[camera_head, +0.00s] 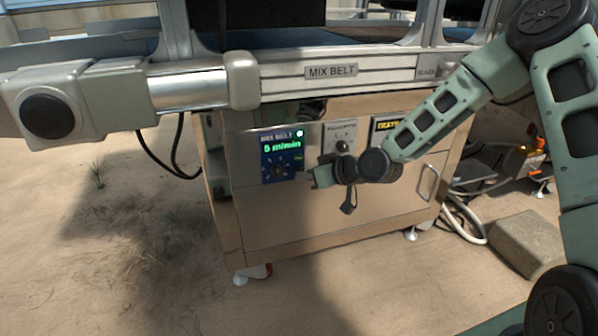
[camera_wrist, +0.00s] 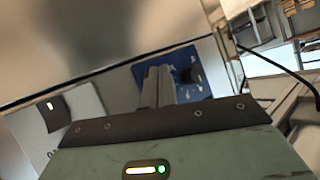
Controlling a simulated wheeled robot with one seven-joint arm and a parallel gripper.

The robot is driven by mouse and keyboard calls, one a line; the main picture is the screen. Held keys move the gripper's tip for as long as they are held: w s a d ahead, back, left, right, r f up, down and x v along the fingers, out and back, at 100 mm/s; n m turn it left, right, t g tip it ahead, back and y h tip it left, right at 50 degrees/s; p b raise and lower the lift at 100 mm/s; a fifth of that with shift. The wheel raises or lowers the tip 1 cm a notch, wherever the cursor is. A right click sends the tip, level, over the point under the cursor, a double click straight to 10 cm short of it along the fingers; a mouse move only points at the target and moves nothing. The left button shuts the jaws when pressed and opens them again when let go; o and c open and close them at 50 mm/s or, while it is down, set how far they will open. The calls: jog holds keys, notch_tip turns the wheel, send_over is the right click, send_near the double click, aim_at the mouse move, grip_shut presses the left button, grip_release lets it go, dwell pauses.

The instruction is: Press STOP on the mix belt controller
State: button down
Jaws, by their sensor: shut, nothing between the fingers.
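The mix belt controller (camera_head: 282,160) is a blue panel on the cabinet front in the head view. Its screen reads "MIX BELT" and "5 m/min", with a green light at its top right and a dark knob below. My gripper (camera_head: 314,178) is shut and empty, just right of the panel's lower part. In the wrist view the shut fingers (camera_wrist: 158,84) point at the blue panel (camera_wrist: 198,74) and cover part of it. The panel's dark knob shows beside them. I cannot tell whether the fingertips touch it. I cannot make out a STOP button.
A grey panel (camera_head: 339,136) and a dark panel with yellow letters (camera_head: 388,125) sit right of the controller on the cabinet (camera_head: 300,222). The conveyor frame with the "MIX BELT" label (camera_head: 332,71) runs above. A concrete block (camera_head: 528,243) lies at right. Sand is clear at left.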

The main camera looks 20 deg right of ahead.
jog(key=shift+w, duration=0.4)
dwell(0.7)
jog(key=shift+s, duration=0.15)
jog(key=shift+s+p, duration=0.3)
jog(key=shift+s, duration=0.35)
jog(key=shift+s+p, duration=0.3)
jog(key=shift+s, duration=2.2)
